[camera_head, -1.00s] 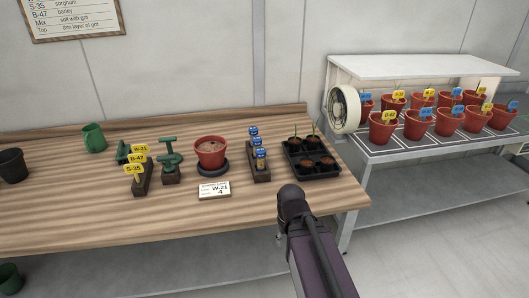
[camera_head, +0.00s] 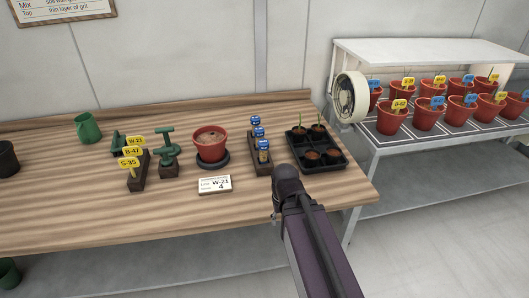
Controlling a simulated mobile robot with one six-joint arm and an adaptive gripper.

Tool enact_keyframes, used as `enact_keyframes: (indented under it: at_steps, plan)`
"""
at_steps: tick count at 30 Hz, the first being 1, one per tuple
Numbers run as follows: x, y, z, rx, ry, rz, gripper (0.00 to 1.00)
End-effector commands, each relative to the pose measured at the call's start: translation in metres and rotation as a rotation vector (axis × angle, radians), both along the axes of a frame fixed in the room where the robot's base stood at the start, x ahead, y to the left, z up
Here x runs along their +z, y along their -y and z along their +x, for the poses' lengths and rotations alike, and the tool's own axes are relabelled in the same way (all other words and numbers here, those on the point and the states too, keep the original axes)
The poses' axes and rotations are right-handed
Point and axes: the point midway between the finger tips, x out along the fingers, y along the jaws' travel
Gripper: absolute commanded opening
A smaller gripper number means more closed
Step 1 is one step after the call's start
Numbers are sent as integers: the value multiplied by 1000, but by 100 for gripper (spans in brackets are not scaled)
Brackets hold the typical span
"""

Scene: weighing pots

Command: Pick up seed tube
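No fingers show, so my gripper is not in view.
A red soil pot (camera_head: 210,146) stands on a dark saucer, behind a card (camera_head: 215,184) reading W-21, 4. A rack of yellow tags (camera_head: 133,151) and green tools (camera_head: 167,150) stand left. A black seedling tray (camera_head: 325,162) is right. The table front is clear.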

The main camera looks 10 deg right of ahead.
Motion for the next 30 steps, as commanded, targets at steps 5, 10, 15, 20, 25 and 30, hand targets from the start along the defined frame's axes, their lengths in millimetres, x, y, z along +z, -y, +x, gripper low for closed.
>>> enact_keyframes:
  at_steps: [5,10,15,20,25,30]
  plan:
    - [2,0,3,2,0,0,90]
    - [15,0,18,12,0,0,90]
    - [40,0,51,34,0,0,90]
    - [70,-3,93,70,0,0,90]
    - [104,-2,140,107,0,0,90]
    - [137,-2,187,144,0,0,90]
